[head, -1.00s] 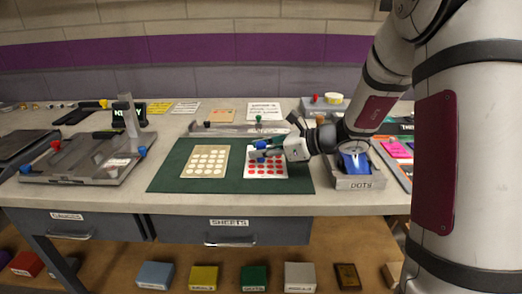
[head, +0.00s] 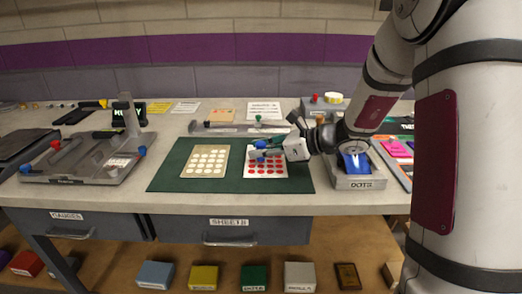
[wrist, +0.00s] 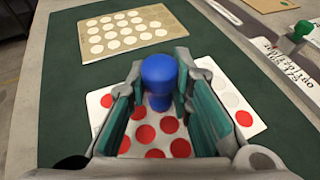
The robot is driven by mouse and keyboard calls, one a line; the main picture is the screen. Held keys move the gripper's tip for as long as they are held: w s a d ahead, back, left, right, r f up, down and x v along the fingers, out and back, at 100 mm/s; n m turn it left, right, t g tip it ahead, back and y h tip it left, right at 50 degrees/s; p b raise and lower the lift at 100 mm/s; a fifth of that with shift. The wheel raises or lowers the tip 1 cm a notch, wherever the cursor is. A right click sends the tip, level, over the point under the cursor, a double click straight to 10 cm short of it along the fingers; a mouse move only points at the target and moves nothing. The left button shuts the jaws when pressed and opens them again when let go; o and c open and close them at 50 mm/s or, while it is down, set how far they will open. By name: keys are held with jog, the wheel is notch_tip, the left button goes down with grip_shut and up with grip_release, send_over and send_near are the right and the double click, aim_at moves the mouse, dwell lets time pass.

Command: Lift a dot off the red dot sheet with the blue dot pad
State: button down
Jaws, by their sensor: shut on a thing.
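The red dot sheet (head: 265,172) is a white card with rows of red dots on the green mat; it also shows in the wrist view (wrist: 105,97). Pale dot places show at the sheet's right in the wrist view.
A tan sheet with cream dots (head: 206,147) lies to the left on the green mat (head: 166,177). A grey DOTS tray (head: 352,183) stands to the right. A grey rail with a green knob (head: 228,127) lies behind the mat. A grey fixture (head: 80,163) stands far left.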

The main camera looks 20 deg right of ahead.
jog(key=shift+r+p, duration=2.85)
jog(key=shift+r, duration=0.65)
